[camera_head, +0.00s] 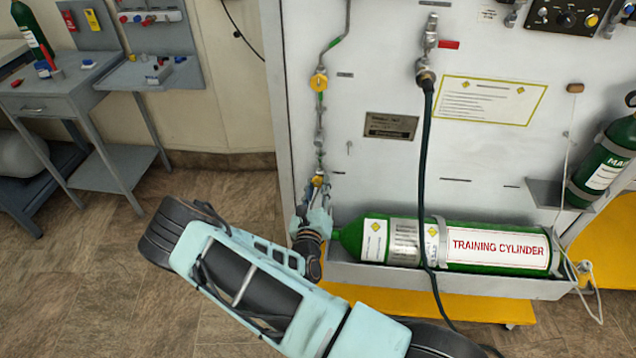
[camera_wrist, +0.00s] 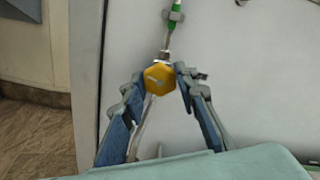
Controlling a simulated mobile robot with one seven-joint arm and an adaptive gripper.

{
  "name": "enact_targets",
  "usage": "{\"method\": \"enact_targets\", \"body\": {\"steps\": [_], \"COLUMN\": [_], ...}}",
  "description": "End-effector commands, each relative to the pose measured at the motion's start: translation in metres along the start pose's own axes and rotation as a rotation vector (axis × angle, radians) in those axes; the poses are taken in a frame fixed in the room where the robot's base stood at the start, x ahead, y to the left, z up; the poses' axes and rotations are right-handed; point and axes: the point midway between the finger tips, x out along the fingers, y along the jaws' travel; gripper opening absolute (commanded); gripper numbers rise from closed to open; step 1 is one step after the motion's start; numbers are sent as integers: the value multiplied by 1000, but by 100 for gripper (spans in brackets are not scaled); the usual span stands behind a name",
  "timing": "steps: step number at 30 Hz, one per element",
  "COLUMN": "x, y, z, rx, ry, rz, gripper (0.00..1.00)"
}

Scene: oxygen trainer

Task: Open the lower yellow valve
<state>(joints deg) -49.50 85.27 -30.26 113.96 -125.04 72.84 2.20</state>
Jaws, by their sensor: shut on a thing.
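The lower yellow valve (camera_head: 318,180) sits on the thin pipe near the left edge of the white panel, just above my gripper. In the wrist view its yellow hexagonal knob (camera_wrist: 159,79) lies between my fingertips, with a pale mark on its face. My gripper (camera_wrist: 161,84) is shut on the knob, one finger on each side. In the head view my gripper (camera_head: 318,190) reaches up to the valve from below, and the fingertips are small there. An upper yellow valve (camera_head: 318,82) sits higher on the same pipe.
A green training cylinder (camera_head: 340,238) lies in a grey tray (camera_head: 450,283) close to the right of my gripper. A dark hose (camera_head: 424,150) hangs down the panel. A grey workbench (camera_head: 60,90) stands at the left, with open floor before it.

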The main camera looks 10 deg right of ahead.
Motion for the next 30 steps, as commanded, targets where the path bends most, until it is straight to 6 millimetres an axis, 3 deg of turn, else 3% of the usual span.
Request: {"method": "enact_targets", "body": {"steps": [22, 23, 27, 30], "x": [-1, -1, 0, 0], "y": [0, 0, 0, 0], "z": [-2, -2, -1, -1], "rx": [-89, -89, -88, -88], "ry": [4, 4, 3, 2], "rz": [1, 1, 1, 0], "gripper": [4, 30, 45, 45]}}
